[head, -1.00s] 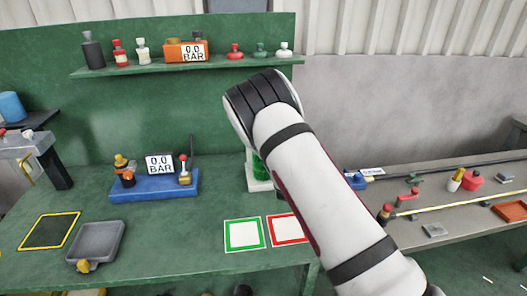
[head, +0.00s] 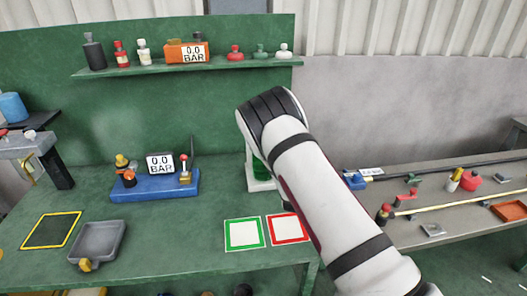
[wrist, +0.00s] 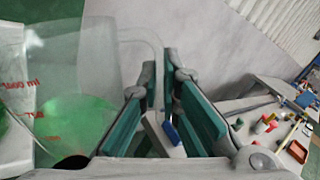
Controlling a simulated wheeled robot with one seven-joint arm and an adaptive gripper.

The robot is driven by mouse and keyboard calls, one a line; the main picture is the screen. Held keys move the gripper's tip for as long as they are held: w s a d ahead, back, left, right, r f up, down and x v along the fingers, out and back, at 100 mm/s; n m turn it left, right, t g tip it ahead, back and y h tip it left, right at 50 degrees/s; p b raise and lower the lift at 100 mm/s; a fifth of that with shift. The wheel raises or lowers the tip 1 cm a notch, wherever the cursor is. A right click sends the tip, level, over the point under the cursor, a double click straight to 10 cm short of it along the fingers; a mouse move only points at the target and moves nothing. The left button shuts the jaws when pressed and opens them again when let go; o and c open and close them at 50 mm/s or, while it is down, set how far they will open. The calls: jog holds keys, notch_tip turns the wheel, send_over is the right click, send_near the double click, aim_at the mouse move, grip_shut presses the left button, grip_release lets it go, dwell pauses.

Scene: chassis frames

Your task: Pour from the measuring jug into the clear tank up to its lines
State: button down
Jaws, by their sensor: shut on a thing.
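The measuring jug (wrist: 85,62) is a clear vessel with green liquid low in it, at the left of the wrist view. Its clear handle runs to my gripper (wrist: 168,100), whose teal-padded fingers are shut on it. A pale panel with red markings (wrist: 18,75) stands behind the jug at the far left; it seems to belong to the clear tank. In the head view, a white-based stand with green in it (head: 260,183), likely the tank, is partly hidden by my arm. My gripper and the jug are hidden there. I cannot tell the jug's exact tilt.
A green-bordered square (head: 244,234) and a red-bordered square (head: 288,228) lie empty on the green bench. A blue gauge base (head: 155,187) and a grey tray (head: 97,243) are further left. A shelf (head: 180,66) holds small bottles. A cluttered second bench (head: 455,225) is right.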

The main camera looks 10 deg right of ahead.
jog(key=s+d+f+m+p, duration=0.1)
jog(key=s+d+f+m, duration=0.1)
jog(key=f+m, duration=0.3)
jog(key=shift+d+f, duration=0.5)
jog(key=a+r, duration=0.2)
jog(key=r, duration=0.2)
jog(key=w+a+r+n+y+b, duration=0.1)
jog(key=a+r, duration=0.2)
jog(key=r, duration=0.1)
jog(key=a+r+t+y, duration=0.1)
jog(key=a+r, duration=0.1)
jog(key=r, duration=0.2)
jog(key=shift+w+a+r, duration=0.1)
jog(key=shift+w+a, duration=0.1)
jog(key=shift+a, duration=0.05)
jog(key=s+a+r+n+t+y+b, duration=0.1)
jog(key=s+a+r+n+y+b, duration=0.1)
jog(key=a+r, duration=0.3)
jog(key=shift+s+a+r+b, duration=0.3)
jog(key=shift+s+a+b, duration=0.15)
jog(key=shift+s+a, duration=0.35)
jog(key=shift+a, duration=0.1)
